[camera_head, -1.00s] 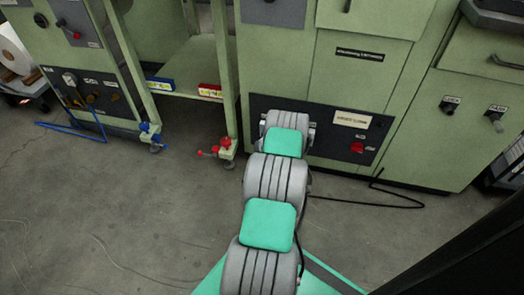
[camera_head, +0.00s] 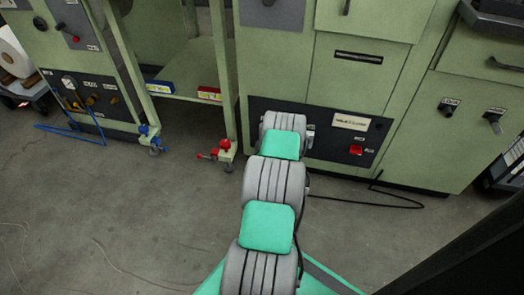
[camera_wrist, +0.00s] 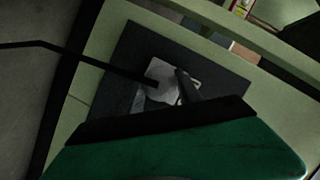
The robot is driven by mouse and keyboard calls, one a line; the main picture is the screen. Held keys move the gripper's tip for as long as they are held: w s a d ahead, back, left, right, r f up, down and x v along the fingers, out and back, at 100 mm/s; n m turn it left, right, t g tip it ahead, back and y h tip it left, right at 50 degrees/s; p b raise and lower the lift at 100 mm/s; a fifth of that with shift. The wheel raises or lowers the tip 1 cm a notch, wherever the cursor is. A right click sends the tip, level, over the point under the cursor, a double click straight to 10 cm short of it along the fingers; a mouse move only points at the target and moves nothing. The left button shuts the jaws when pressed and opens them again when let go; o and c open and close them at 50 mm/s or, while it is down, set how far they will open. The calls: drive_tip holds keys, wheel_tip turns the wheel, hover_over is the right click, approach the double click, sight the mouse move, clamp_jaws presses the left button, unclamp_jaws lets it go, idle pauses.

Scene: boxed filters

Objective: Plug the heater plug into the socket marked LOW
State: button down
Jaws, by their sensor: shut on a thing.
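My gripper (camera_wrist: 168,92) is hidden behind my arm in the head view. In the dim wrist view it is close to the dark panel (camera_wrist: 215,83), shut on what appears to be the heater plug (camera_wrist: 158,78). A black cable (camera_wrist: 95,58) runs from there to the left. A pale plate lies right behind the plug; I cannot tell whether they touch. In the head view my arm reaches the left part of the dark panel (camera_head: 327,148) low on the green machine. No LOW marking is readable, and the sockets are hidden.
The panel carries a cream label (camera_head: 350,122) and a red switch (camera_head: 356,150). The black cable (camera_head: 385,206) loops over the floor right of my arm. A stand with a red-knobbed foot (camera_head: 222,147) is close on the left. The floor (camera_head: 160,220) at left is mostly clear.

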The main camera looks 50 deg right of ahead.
drive_tip(key=shift+w+d, duration=0.35)
drive_tip(key=shift+d, duration=0.45)
drive_tip(key=c, duration=0.7)
unclamp_jaws()
drive_tip(key=p+v, duration=0.1)
drive_tip(key=v, duration=0.6)
drive_tip(key=shift+s+a+r, duration=0.1)
drive_tip(key=shift+s+a, duration=0.15)
drive_tip(key=shift+a, duration=0.05)
